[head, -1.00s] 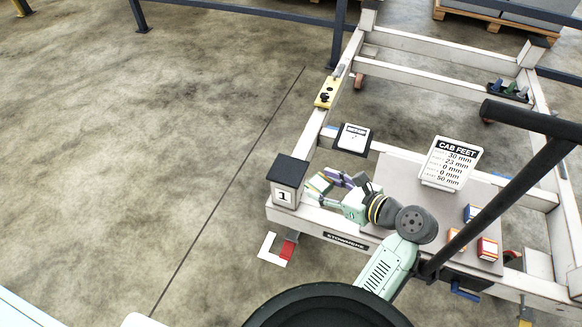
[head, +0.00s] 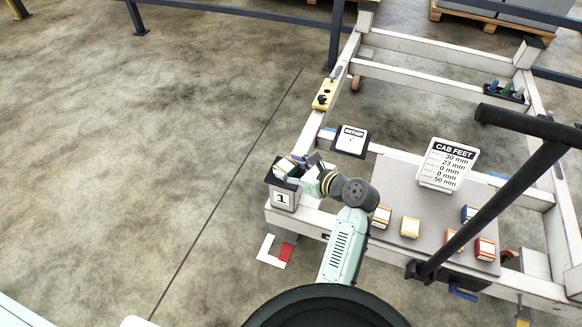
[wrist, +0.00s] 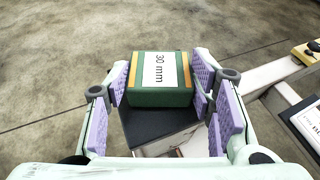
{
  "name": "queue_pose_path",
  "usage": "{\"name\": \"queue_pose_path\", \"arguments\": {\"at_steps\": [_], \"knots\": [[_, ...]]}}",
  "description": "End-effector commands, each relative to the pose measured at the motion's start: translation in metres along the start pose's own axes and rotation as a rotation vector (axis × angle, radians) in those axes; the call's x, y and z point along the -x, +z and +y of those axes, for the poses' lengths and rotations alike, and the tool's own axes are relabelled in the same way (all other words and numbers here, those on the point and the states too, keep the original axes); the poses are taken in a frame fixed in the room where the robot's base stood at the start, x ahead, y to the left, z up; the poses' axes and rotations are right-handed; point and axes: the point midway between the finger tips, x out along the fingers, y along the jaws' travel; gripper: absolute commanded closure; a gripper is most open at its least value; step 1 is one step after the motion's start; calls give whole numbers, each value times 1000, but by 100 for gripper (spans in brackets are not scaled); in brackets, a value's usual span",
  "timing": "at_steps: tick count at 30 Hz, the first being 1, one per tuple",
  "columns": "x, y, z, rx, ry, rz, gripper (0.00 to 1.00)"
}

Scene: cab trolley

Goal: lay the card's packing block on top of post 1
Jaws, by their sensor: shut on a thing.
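My gripper (head: 301,164) is shut on a green block (wrist: 160,97) with orange stripes and a white label reading "30 mm". The purple finger pads grip it from left and right in the wrist view. Post 1 (head: 283,199) is a white post with a dark cap at the trolley's near left corner. Its dark cap (wrist: 155,127) shows just below the block in the wrist view. I cannot tell whether block and cap touch. The card (head: 448,163) is headed "CAB FEET"; its top row reads 30 mm. In the head view my gripper mostly hides the block.
Several other blocks (head: 410,227) stand on the grey deck (head: 395,185). A dark pad with a white label (head: 351,140) lies on the frame behind post 1. A yellow box (head: 325,95) sits further back on the rail. A dark handle bar (head: 520,180) crosses the right side.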

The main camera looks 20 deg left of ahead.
Motion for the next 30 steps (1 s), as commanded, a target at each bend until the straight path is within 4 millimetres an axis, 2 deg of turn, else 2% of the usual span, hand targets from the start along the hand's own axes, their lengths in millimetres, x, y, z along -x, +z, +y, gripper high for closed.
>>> {"name": "queue_pose_path", "arguments": {"at_steps": [8,9,17,28,30], "knots": [[0,0,0,0,-1,-1,80],[0,-1,0,0,-1,-1,49],[0,-1,0,0,-1,-1,32],[0,1,0,2,-1,-1,31],[8,1,-1,0,-2,-1,31]]}}
